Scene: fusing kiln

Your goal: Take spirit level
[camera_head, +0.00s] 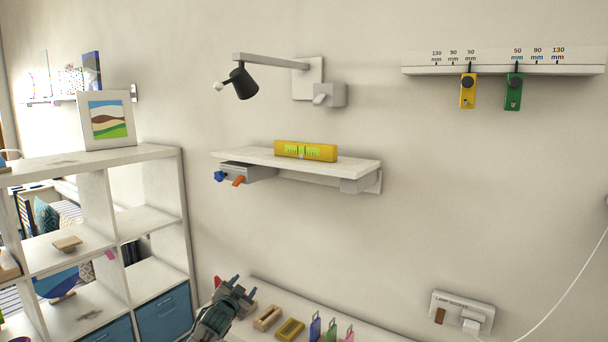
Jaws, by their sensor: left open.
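The yellow spirit level (306,151) with its light green window lies on the white wall shelf (345,167) in the middle of the view. My left gripper (243,287) is at the bottom, below and to the left of the wall shelf. It is open, its fingers show blue-grey tips, and nothing is seen between them. It is well apart from the spirit level. My right gripper is not in the view.
A black lamp (241,83) hangs above the shelf. Blue and orange knobs (238,181) stick out under its left end. A lower ledge (350,322) carries small wooden blocks and coloured items. A white shelf unit (180,210) stands left.

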